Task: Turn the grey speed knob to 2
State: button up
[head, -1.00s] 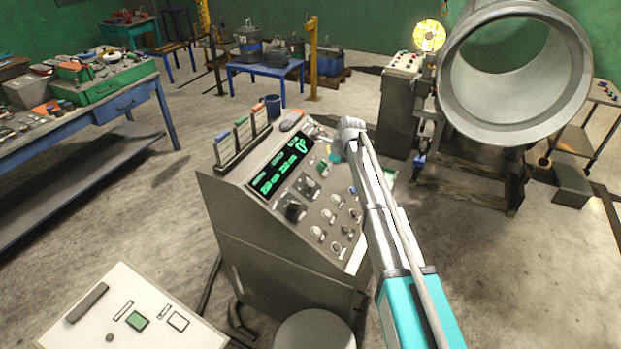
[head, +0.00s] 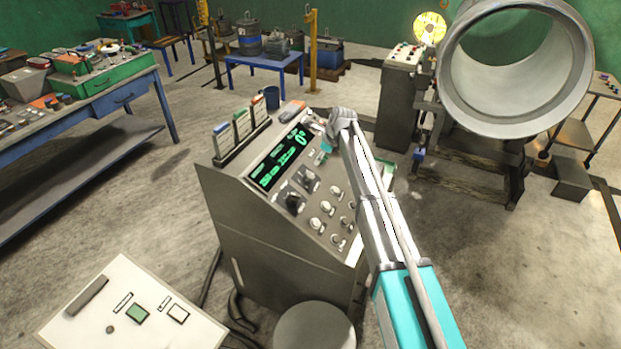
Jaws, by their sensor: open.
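The grey control console (head: 270,235) stands in the middle of the head view, with a sloped panel facing right. Two large dark knobs, an upper one (head: 308,179) and a lower one (head: 291,201), sit below the green displays (head: 283,157). Several small light grey knobs (head: 327,207) sit to their right. Labels are too small to read, so I cannot tell which is the speed knob or its setting. My gripper (head: 322,146) is open over the panel's upper right part, beyond the dark knobs, apart from them. My wrist partly hides it, and its fingertips are hard to make out.
A white panel with a green button (head: 137,313) is at the lower left. A large metal pipe (head: 515,75) stands at the right. A blue workbench (head: 120,98) is at the left.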

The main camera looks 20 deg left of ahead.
aim_at(310, 175)
jog(key=shift+b+x, duration=5.5)
jog(key=shift+x, duration=0.75)
jog(key=c, duration=1.2)
jog(key=shift+o, duration=0.2)
